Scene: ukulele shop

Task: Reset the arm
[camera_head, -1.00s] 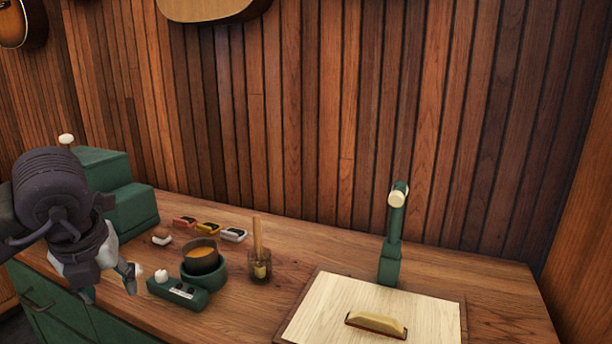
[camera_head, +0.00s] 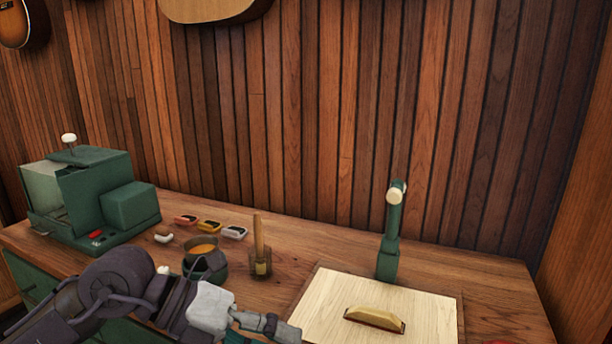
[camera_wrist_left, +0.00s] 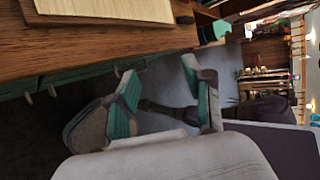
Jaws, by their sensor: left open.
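My left arm reaches in from the lower left of the head view, with the left gripper (camera_head: 262,330) low at the bottom edge, left of the pale board. In the left wrist view the left gripper (camera_wrist_left: 160,85) is open, its two teal-padded fingers spread with nothing between them. They hang beside the wooden counter (camera_wrist_left: 85,45), with grey floor behind. My right gripper is in neither view.
On the counter (camera_head: 280,290) stand a green machine (camera_head: 85,195), a pot (camera_head: 203,258) partly hidden by my arm, a brush in a jar (camera_head: 260,250), a pale board (camera_head: 330,300) with a handled block (camera_head: 375,318), and a green post (camera_head: 389,245).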

